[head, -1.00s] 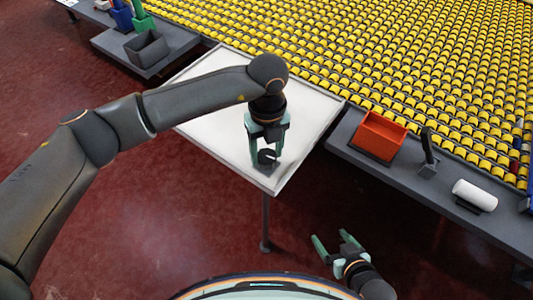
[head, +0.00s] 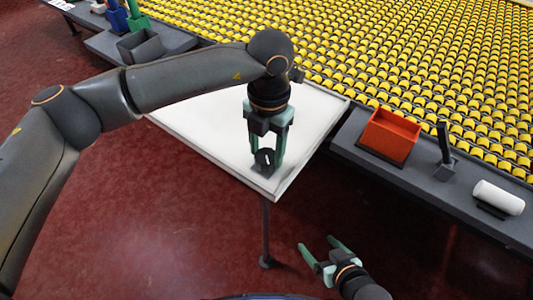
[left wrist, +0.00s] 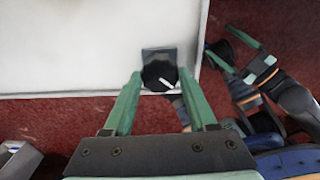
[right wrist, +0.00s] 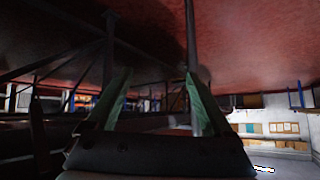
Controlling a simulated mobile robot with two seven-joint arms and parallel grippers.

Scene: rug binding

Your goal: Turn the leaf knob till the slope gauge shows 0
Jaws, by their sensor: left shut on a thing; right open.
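The leaf knob (head: 265,157) is a round black dial with a white pointer line, on a dark square base at the near corner of the white leaf (head: 200,120). My left gripper (head: 266,160) points down with its green fingers on either side of the knob, shut on it. In the left wrist view the knob (left wrist: 158,74) sits between the fingertips, its white line slanting toward the lower right. My right gripper (head: 318,243) is open and empty, low in front of the leaf. I cannot make out a slope gauge reading in any view.
A grey ledge (head: 350,140) right of the leaf carries an orange bin (head: 392,135), a dark upright tool (head: 445,155) and a white roll (head: 498,197). A grey bin (head: 140,46) stands at the back left. Rows of yellow pieces (head: 400,60) fill the back. Red floor is open in front.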

